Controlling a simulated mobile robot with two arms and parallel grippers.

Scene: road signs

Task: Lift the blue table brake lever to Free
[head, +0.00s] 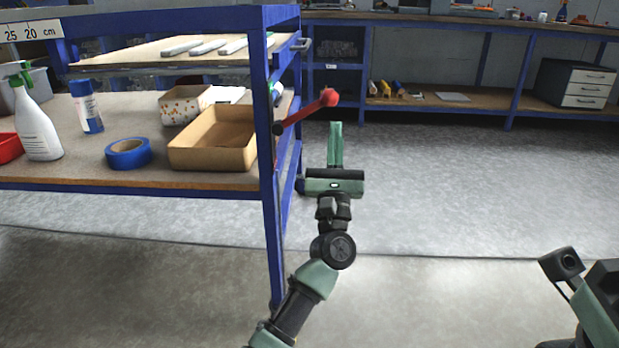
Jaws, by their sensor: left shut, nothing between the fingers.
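The brake lever is a red bar (305,112) with a red ball knob (329,97). It comes out of a dark pivot on the corner post (262,150) of the blue table and slopes up to the right. A small green mark shows on the post above the pivot and a red one below; I cannot read any lettering. My left gripper (335,128) is shut and empty, its green fingers pointing up just below the knob in the picture. I cannot tell whether they touch it. My right arm shows at the lower right; its gripper is out of view.
The table's lower shelf holds a cardboard box (213,140), blue tape (128,153), a spray bottle (37,120) and a blue can (87,107). A blue-framed bench with a drawer unit (575,84) stands behind. The grey floor (460,175) to the right is clear.

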